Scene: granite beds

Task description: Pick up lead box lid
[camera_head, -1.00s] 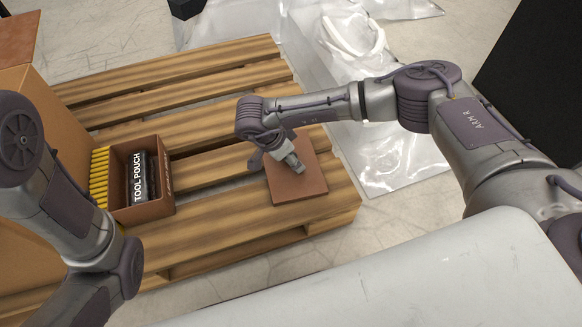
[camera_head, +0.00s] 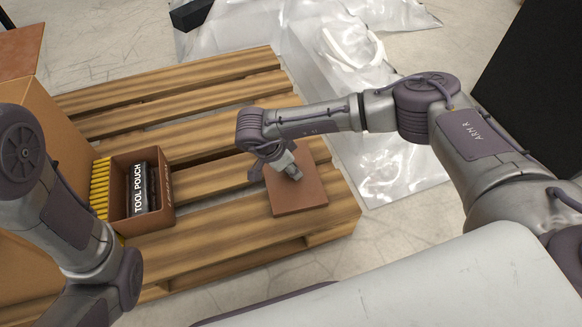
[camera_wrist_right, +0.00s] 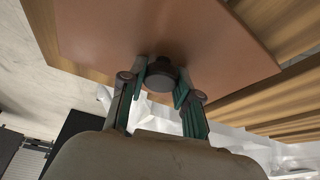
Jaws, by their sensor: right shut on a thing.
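The lid (camera_head: 300,197) is a flat, square, brown plate at the near right part of the wooden pallet. In the right wrist view the lid (camera_wrist_right: 205,30) fills the upper middle, with a dark round knob (camera_wrist_right: 160,74) on its face. My right gripper (camera_head: 291,173) is over the lid, its fingers (camera_wrist_right: 160,88) shut on the knob from both sides. I cannot tell whether the lid touches the planks or hangs just above them. My left arm shows at the left edge, but its gripper is out of view.
An open brown box (camera_head: 166,213) on the pallet (camera_head: 230,225) holds a black tool pouch (camera_head: 138,190). Several yellow sticks (camera_head: 100,188) stand beside it. A large cardboard box (camera_head: 45,140) is at left. Clear plastic sheeting (camera_head: 385,165) lies behind the pallet. Planks between box and lid are bare.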

